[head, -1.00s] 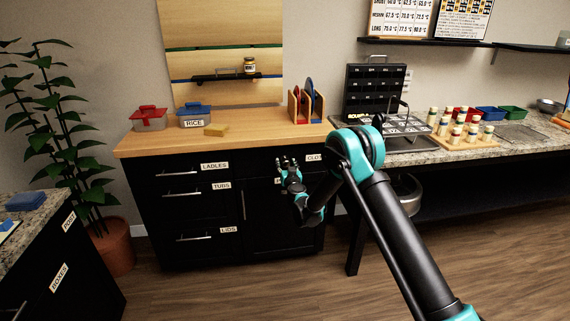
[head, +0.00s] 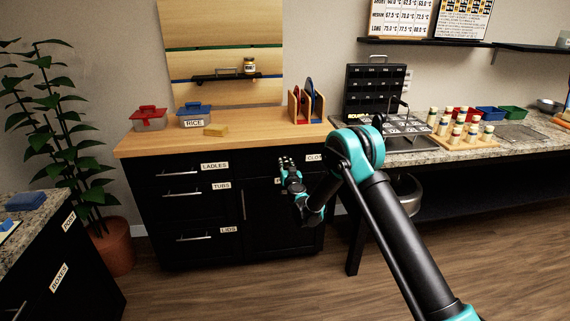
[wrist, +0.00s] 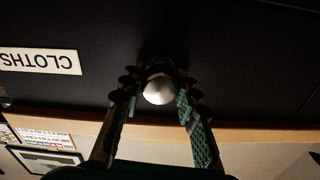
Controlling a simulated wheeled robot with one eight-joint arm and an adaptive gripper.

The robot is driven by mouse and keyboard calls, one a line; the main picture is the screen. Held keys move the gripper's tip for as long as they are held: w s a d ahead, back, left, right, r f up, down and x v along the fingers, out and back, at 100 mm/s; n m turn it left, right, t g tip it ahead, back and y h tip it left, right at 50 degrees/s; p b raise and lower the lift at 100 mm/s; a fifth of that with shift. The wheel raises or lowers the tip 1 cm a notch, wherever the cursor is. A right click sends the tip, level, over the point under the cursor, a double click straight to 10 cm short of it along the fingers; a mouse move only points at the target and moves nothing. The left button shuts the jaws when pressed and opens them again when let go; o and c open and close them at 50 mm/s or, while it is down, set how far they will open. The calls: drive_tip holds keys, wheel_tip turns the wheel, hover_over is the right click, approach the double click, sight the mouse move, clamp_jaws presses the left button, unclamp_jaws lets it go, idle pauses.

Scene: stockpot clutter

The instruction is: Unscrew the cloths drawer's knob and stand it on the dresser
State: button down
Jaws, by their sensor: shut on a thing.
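The cloths drawer (head: 255,165) is in the dresser's top row, its label (head: 314,157) partly cut off by my arm in the head view. The label (wrist: 40,61) reads CLOTHS upside down in the wrist view. A round, shiny metal knob (wrist: 159,90) sits on the dark drawer front, between my fingertips. My gripper (head: 286,161) is at the drawer front and shut on the knob, one finger on each side. The knob is hidden in the head view. The dresser's wooden top (head: 260,135) is above the drawer.
Bare wood lies between the block and the rack. A stone counter (head: 430,150) with jars stands at right.

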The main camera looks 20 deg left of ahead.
drive_tip(key=n, duration=0.3)
drive_tip(key=shift+n, duration=0.4)
drive_tip(key=shift+n, duration=0.4)
drive_tip(key=n, duration=0.3)
drive_tip(key=shift+n, duration=0.4)
drive_tip(key=shift+n, duration=0.3)
drive_tip(key=n, duration=0.4)
